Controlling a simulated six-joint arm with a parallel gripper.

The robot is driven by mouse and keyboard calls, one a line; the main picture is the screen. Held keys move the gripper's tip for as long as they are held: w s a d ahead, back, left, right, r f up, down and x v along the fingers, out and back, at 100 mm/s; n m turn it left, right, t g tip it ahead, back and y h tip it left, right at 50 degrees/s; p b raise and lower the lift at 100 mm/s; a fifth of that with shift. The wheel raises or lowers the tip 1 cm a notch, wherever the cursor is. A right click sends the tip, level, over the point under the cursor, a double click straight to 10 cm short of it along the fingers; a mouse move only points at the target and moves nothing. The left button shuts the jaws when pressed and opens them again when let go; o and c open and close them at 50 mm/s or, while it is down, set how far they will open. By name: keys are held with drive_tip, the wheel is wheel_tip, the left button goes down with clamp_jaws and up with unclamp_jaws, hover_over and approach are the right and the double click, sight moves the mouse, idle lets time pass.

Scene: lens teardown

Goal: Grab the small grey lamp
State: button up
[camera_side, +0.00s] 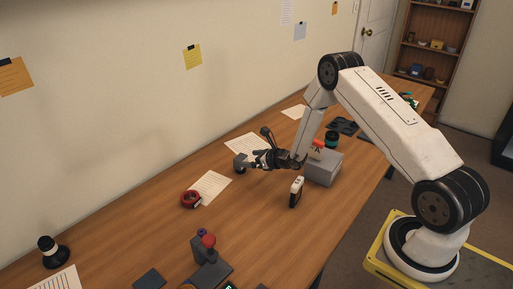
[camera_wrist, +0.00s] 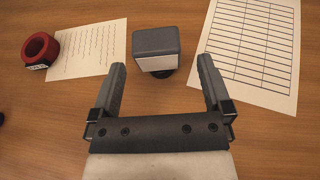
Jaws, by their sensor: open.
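The small grey lamp (camera_wrist: 156,42) stands on the wooden table in the wrist view, with a grey block-like head, a pale front face and a dark base partly hidden below it. In the side view the lamp (camera_side: 240,161) shows just left of my gripper (camera_side: 256,162). In the wrist view my gripper (camera_wrist: 162,64) is open, with its fingers apart and nothing between them. The lamp is ahead of the fingertips, roughly centred between them, and looks apart from both.
A red tape roll (camera_wrist: 41,50) lies at the left by a lined paper (camera_wrist: 88,50). A gridded sheet (camera_wrist: 251,45) lies at the right. In the side view a grey box (camera_side: 323,168) and a white-and-black item (camera_side: 296,191) stand near my arm. A red-knobbed joystick (camera_side: 208,242) is in front.

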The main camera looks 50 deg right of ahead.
sight(236, 158)
drive_tip(key=shift+x, duration=0.95)
drive_tip(key=shift+w+a, duration=0.1)
drive_tip(key=shift+w, duration=0.05)
drive_tip(key=shift+a+x, duration=0.2)
drive_tip(key=shift+x, duration=2.2)
drive_tip(key=c, duration=1.3)
drive_tip(key=shift+c, duration=0.2)
drive_tip(key=shift+r, duration=0.15)
